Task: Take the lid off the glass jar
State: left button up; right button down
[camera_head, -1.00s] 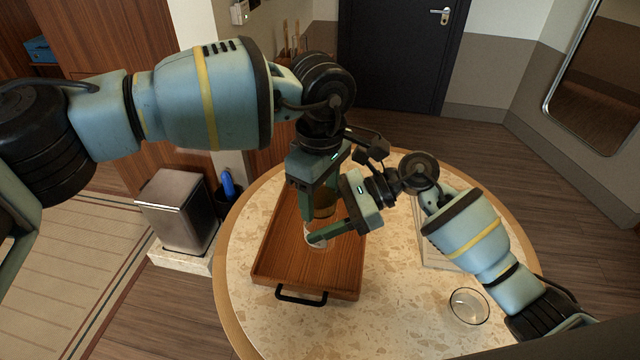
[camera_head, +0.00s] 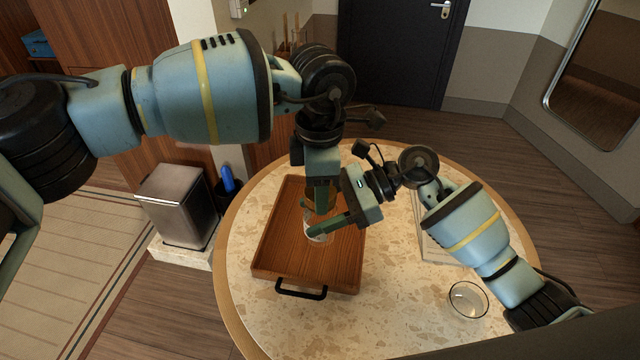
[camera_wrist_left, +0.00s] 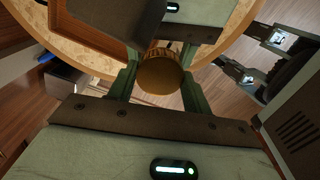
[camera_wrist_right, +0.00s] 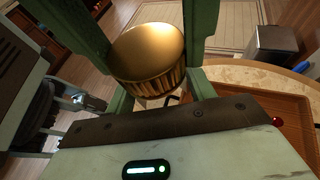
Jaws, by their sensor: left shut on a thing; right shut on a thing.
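The glass jar (camera_head: 318,239) stands upright over the wooden tray, mostly hidden by my grippers. Its ribbed, gold-coloured lid shows in the left wrist view (camera_wrist_left: 160,76) and the right wrist view (camera_wrist_right: 148,52). My left gripper (camera_head: 320,206) points down from above and is shut on the lid, one finger on each side. My right gripper (camera_head: 322,228) comes from the right and is shut on the jar's body below the lid. I cannot tell whether there is a gap between lid and jar.
The wooden tray (camera_head: 280,262) with black handles lies on the round stone-patterned table (camera_head: 385,320). A glass bowl (camera_head: 467,300) stands near the table's right front. A metal bin (camera_head: 176,207) stands left of the table. The table's front middle is clear.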

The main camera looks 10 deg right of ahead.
pick_arm(q)
jog(key=n, duration=0.6)
jog(key=shift+s+n, duration=0.1)
jog(key=shift+n, duration=0.2)
jog(key=n, duration=0.6)
jog(key=o, duration=1.1)
jog(key=shift+d+r, duration=0.1)
